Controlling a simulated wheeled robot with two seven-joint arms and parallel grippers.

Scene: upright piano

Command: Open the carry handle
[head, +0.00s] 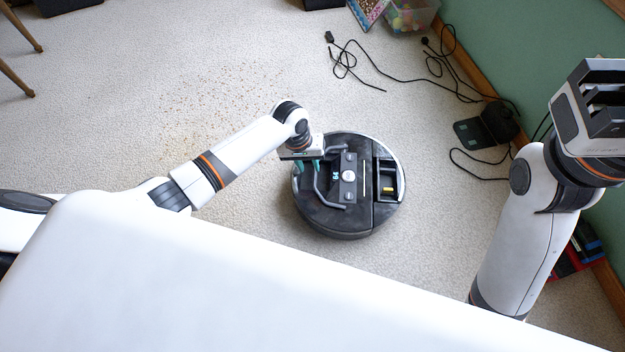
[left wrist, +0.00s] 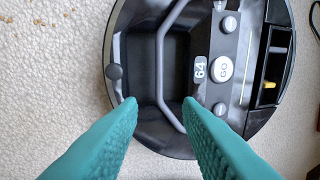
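A round black robot vacuum (head: 345,222) sits on the carpet. Its carry handle (head: 318,190) is a grey bent bar around the left side of the button panel. In the left wrist view the handle (left wrist: 160,72) runs over a dark recess; whether it is raised or flat is hard to tell. My left gripper (head: 307,169) is over the vacuum's left part, teal fingers pointing down and apart. In the wrist view the bar shows between the open fingertips (left wrist: 160,104); contact cannot be made out. My right gripper (head: 598,100) is raised at the right, away from the vacuum, its fingertips unclear.
A charging dock (head: 487,130) stands by the green wall, with black cables (head: 400,80) on the carpet. A clear bin of colored balls (head: 410,16) is at the top. Crumbs (head: 215,105) lie left of the vacuum. The carpet around the vacuum is mostly free.

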